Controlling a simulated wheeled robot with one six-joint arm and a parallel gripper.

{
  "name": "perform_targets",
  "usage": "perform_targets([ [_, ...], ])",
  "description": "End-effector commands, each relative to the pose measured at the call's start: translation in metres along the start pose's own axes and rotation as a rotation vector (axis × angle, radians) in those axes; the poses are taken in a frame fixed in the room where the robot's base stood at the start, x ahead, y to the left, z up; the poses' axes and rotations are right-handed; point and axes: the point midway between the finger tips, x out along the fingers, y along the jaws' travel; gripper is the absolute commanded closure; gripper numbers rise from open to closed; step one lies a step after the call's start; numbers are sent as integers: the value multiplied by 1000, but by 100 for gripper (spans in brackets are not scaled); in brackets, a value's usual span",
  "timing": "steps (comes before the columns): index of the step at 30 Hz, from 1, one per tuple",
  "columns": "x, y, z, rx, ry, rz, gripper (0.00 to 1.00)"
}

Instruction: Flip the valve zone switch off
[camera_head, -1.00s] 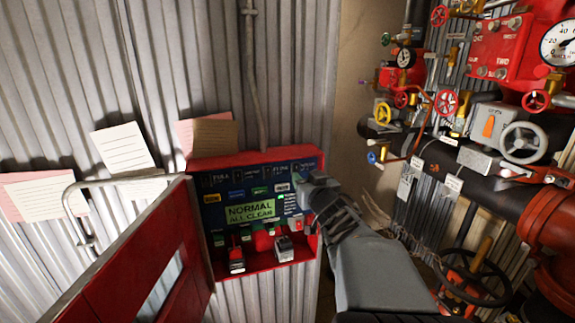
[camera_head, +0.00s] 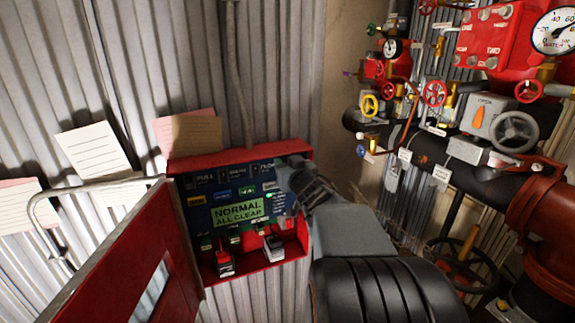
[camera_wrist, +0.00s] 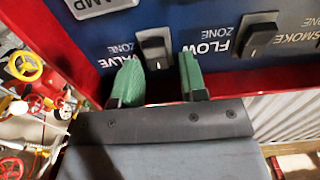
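The valve zone switch (camera_wrist: 155,50) is a black rocker on a pale plate, set in the blue panel in the wrist view, where the lettering appears upside down. My gripper (camera_wrist: 162,80) is open. Its two green fingertips are apart, one on each side of the lower part of the switch plate in that view. I cannot tell if they touch the panel. In the head view my gripper (camera_head: 288,182) covers the upper right of the panel (camera_head: 205,198) and hides the valve zone switch. The green display (camera_head: 238,212) reads NORMAL ALL CLEAR.
The flow zone switch (camera_wrist: 260,38) sits beside the right fingertip, with the smoke switch (camera_wrist: 312,44) beyond. The red box door (camera_head: 120,260) stands open at left. Red pipework with valve wheels (camera_head: 515,130) fills the right side. Paper notes (camera_head: 95,152) hang on the corrugated wall.

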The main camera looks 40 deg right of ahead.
Motion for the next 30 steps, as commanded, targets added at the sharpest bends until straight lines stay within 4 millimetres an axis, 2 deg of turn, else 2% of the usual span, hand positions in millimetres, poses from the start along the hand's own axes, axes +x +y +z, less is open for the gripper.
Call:
perform_targets([
  [2, 0, 0, 0, 0, 0, 0, 68],
  [12, 0, 2, 0, 0, 0, 3, 100],
  [17, 0, 2, 4, 0, 14, 3, 100],
  [21, -1, 2, 12, -1, 73, 3, 100],
  [30, -2, 2, 15, -2, 218, 3, 100],
])
